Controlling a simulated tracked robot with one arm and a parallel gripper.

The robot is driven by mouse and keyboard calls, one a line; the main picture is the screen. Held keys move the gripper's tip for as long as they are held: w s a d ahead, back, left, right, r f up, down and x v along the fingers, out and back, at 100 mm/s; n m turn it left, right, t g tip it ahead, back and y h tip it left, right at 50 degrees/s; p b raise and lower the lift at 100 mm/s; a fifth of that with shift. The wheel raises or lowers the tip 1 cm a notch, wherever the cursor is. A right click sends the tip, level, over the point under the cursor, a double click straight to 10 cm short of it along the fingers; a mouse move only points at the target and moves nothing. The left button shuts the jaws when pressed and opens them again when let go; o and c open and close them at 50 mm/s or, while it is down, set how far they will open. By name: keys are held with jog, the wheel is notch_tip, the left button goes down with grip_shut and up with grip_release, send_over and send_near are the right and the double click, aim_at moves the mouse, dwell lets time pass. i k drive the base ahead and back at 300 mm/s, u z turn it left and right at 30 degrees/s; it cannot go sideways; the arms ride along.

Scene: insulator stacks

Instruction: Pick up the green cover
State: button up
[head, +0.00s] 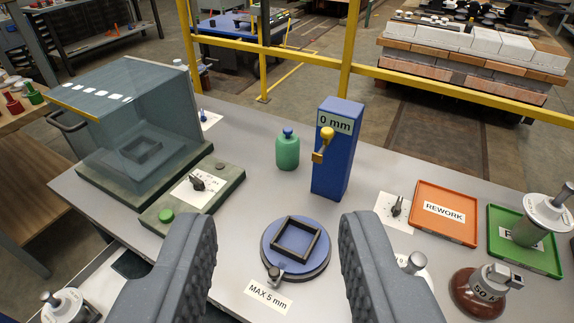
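A see-through, blue-green box-shaped cover (150,110) stands at the left of the table on a dark green base plate (120,205). It has a dark handle (68,122) on its left side and white dashes and a yellow strip at the top. A dark square frame shows inside it through its walls. My gripper (280,228) is open and empty, its two grey fingers wide apart at the bottom middle. The cover is left of and beyond the fingers, apart from them.
A control box (190,198) with a green button and a black knob stands between the cover and my left finger. A green bottle (287,152), a blue post (337,150) and a round blue turntable (294,250) stand mid-table. Orange (455,238) and green (545,268) trays lie right.

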aim_at(287, 144)
jog(key=z, duration=2.35)
jog(key=k, duration=1.2)
jog(key=u, duration=1.8)
jog(key=i, duration=1)
jog(key=z, duration=0.05)
